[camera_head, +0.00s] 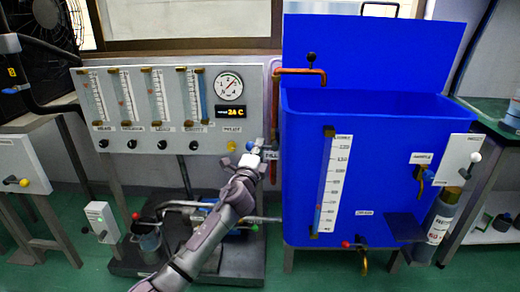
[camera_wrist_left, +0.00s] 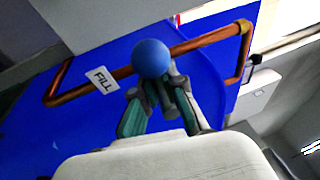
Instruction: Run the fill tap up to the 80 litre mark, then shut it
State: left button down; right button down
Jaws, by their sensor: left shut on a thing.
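The blue tank (camera_head: 300,180) stands right of centre with a white sight gauge (camera_head: 330,185) on its front. The fill tap has a blue ball knob (camera_wrist_left: 151,58) on the copper fill pipe (camera_wrist_left: 195,42), beside a FILL label (camera_wrist_left: 103,80). My left gripper (camera_head: 262,148) is at the tap, left of the tank. In the wrist view its fingers (camera_wrist_left: 160,88) are closed just below the knob, on the tap handle. My right gripper is out of view.
A grey panel (camera_head: 215,140) with several flow tubes and a round dial (camera_head: 229,86) stands left of the tank. A drain tap (camera_head: 363,248) and a side tap (camera_head: 422,180) are on the tank front. A grey cylinder (camera_head: 438,222) stands at its right.

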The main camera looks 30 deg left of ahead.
pick_arm(q)
jog(key=shift+s+a, duration=0.1)
jog(key=shift+a, duration=0.35)
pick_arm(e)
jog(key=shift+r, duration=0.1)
pick_arm(q)
jog(key=c, duration=1.2)
grip_release()
jog(key=shift+s+a, duration=0.15)
jog(key=shift+a, duration=0.05)
jog(key=shift+d+f, duration=0.1)
jog(key=shift+d, duration=0.15)
jog(key=v, duration=1.2)
jog(key=shift+a, duration=0.15)
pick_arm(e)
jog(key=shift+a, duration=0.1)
